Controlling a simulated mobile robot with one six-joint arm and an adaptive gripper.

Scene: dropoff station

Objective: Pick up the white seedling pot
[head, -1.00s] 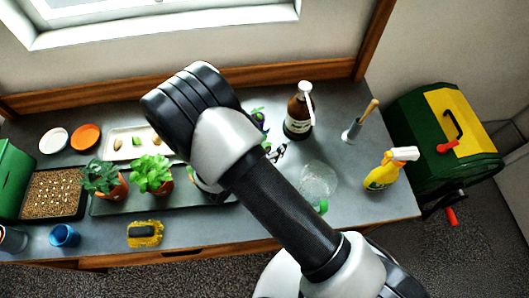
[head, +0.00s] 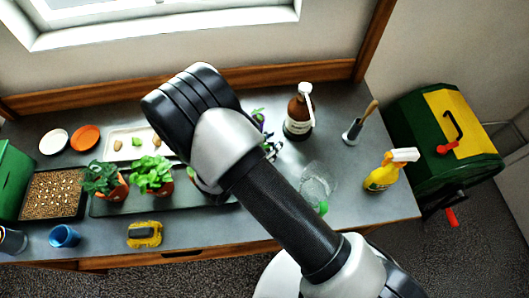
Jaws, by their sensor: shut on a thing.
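My gripper (head: 272,152) shows only as a small dark and pale piece past the right edge of my arm, over the back middle of the bench. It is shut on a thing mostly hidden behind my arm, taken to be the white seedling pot. Green and purple leaves (head: 258,116) stick out just above the gripper, close to it. The white pot's body cannot be made out, nor whether it touches the bench.
A brown bottle (head: 298,117) stands just right of the gripper. Potted plants (head: 152,174) stand on a dark tray (head: 110,207) at left.

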